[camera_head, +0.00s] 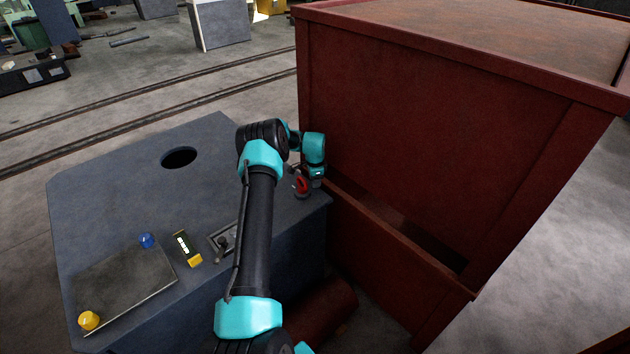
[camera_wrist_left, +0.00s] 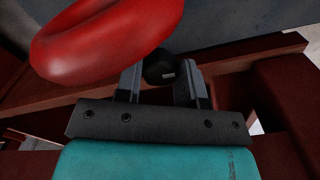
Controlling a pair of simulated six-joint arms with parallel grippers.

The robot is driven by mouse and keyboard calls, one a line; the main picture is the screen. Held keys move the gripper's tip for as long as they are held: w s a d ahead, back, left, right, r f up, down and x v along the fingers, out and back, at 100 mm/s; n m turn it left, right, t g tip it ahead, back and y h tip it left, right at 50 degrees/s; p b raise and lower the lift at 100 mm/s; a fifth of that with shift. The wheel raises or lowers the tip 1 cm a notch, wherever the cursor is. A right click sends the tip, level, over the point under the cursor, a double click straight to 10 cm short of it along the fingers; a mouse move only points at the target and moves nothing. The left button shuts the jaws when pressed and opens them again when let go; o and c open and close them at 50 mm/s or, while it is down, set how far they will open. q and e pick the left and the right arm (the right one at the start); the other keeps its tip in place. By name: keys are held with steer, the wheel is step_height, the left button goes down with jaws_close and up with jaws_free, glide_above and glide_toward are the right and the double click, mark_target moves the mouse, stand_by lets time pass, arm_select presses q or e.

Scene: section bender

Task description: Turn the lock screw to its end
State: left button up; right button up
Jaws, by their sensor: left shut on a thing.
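My left gripper (camera_head: 306,175) is at the right edge of the grey machine top (camera_head: 120,165), beside a small red ring-shaped wheel (camera_head: 301,185). In the left wrist view the gripper (camera_wrist_left: 162,84) has its two fingers on either side of a black knob (camera_wrist_left: 159,67), which I take to be the lock screw, and is shut on it. The thick red ring (camera_wrist_left: 100,42) stands just left of the knob and partly overlaps the left finger. The knob cannot be made out in the head view. My right gripper is not in view.
A large rust-red cabinet (camera_head: 430,130) stands close right of the gripper. On the grey top are a round hole (camera_head: 179,157), a small lever plate (camera_head: 222,240), a yellow-ended indicator (camera_head: 187,247), and a metal plate (camera_head: 125,285) with blue (camera_head: 147,241) and yellow (camera_head: 89,320) knobs.

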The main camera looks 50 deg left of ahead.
arm_select(q)
steer(key=shift+m, duration=0.5)
steer(key=o, duration=0.9)
step_height(320, 180, up, 18)
steer(key=shift+f, duration=0.25)
